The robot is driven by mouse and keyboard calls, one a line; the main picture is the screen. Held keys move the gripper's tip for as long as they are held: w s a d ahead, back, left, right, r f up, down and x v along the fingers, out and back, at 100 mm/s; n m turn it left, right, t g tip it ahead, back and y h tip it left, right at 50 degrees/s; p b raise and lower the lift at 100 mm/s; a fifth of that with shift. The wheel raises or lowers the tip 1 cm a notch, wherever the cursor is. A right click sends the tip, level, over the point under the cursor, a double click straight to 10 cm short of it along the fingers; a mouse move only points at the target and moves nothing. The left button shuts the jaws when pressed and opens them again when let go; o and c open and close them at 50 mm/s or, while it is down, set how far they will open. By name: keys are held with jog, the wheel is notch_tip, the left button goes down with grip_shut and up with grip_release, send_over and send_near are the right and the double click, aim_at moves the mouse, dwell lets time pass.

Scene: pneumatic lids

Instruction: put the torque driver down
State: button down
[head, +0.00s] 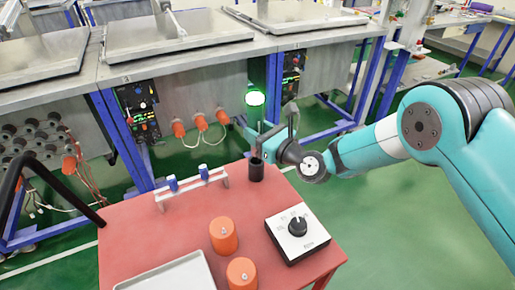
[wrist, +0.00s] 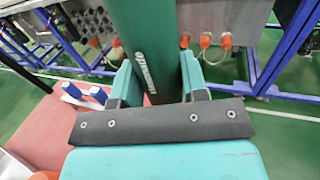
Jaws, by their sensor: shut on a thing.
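My gripper (head: 268,138) is shut on the torque driver, a thick dark green cylinder (wrist: 150,50) with pale lettering, seen between both jaws in the wrist view. In the head view the driver stands roughly upright, with a bright green glow (head: 255,98) near its top. Directly below my gripper, a black cup-like holder (head: 256,171) stands at the far right corner of the red cart top (head: 150,227). The driver's lower end is hard to make out, so I cannot tell whether it is inside the holder or just above it.
On the cart are a rack with two blue-topped pieces (head: 190,184), two orange cylinders (head: 223,236), a white box with a black knob (head: 298,236) and a pale tray (head: 172,274). Steel benches with lids (head: 178,38) stand behind. Green floor is open at right.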

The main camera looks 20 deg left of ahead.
jog(key=shift+f, duration=3)
jog(key=c, duration=0.6)
grip_release()
jog(key=shift+f, duration=0.15)
jog(key=shift+c, duration=0.2)
jog(key=shift+d, duration=0.15)
jog(key=b+v, duration=1.1)
jog(key=b, duration=0.2)
jog(key=shift+d, duration=0.35)
jog(key=shift+s, duration=0.15)
